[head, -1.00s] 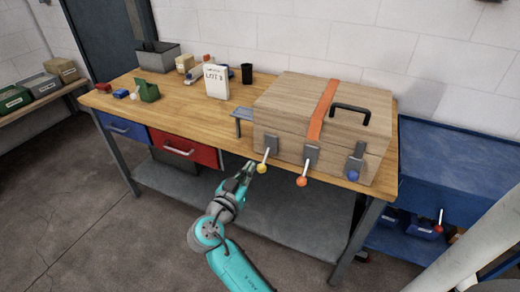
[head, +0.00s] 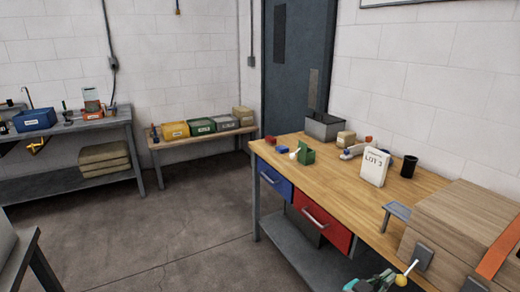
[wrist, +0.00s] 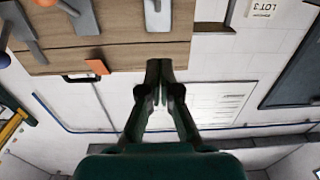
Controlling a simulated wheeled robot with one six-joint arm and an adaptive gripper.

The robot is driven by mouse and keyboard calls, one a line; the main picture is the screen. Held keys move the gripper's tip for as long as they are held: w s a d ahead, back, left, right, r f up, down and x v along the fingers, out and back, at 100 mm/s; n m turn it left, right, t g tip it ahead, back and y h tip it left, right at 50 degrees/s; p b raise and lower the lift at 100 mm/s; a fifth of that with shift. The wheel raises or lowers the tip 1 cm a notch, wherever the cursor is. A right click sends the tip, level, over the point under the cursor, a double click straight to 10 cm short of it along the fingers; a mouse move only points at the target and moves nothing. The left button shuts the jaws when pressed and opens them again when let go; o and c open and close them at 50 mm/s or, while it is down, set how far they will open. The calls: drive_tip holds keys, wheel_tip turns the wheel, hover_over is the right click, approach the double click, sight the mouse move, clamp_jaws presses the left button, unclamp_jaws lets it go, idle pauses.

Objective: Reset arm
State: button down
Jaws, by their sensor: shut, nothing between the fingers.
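My gripper (head: 385,279) shows at the bottom right of the head view, beside the front edge of the workbench and left of the wooden case's yellow-knobbed latch. Most of my arm is cut off by the lower edge there. In the wrist view my gripper (wrist: 160,68) points up the picture with its dark fingertips together and nothing between them. The wooden case (head: 458,217) with an orange strap (head: 497,254) sits on the workbench (head: 335,182). In the wrist view the case (wrist: 110,52) appears upside down beyond the fingers.
The workbench has a blue drawer (head: 275,182) and a red drawer (head: 321,224). On top stand a grey bin (head: 322,127), a green holder (head: 306,155), a white LOT 3 sign (head: 375,167) and a black cup (head: 409,167). Open floor (head: 190,235) lies to the left.

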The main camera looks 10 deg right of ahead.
drive_tip(key=s+a+f+n+t+y, duration=0.2)
drive_tip(key=s+f+n+y, duration=0.15)
drive_tip(key=f, duration=0.25)
drive_tip(key=s+a+f+n+t+y, duration=0.2)
drive_tip(key=f+n, duration=0.2)
drive_tip(key=f, duration=0.2)
drive_tip(key=s+a+f+n+t+y, duration=0.1)
drive_tip(key=s+a+f+n+y, duration=0.3)
drive_tip(key=s, duration=0.4)
drive_tip(key=s+a+f+n+t+y, duration=0.1)
drive_tip(key=s+a+f+n+y, duration=0.1)
drive_tip(key=s+a+f+y, duration=0.35)
drive_tip(key=s+a+r+t+y, duration=0.1)
drive_tip(key=s+a+r, duration=0.2)
drive_tip(key=s+r, duration=0.3)
drive_tip(key=s+a+r+t+y, duration=0.1)
drive_tip(key=s+a+r, duration=0.1)
drive_tip(key=s+r, duration=0.5)
drive_tip(key=s, duration=0.6)
drive_tip(key=shift+s+a, duration=0.15)
drive_tip(key=shift+a, duration=0.25)
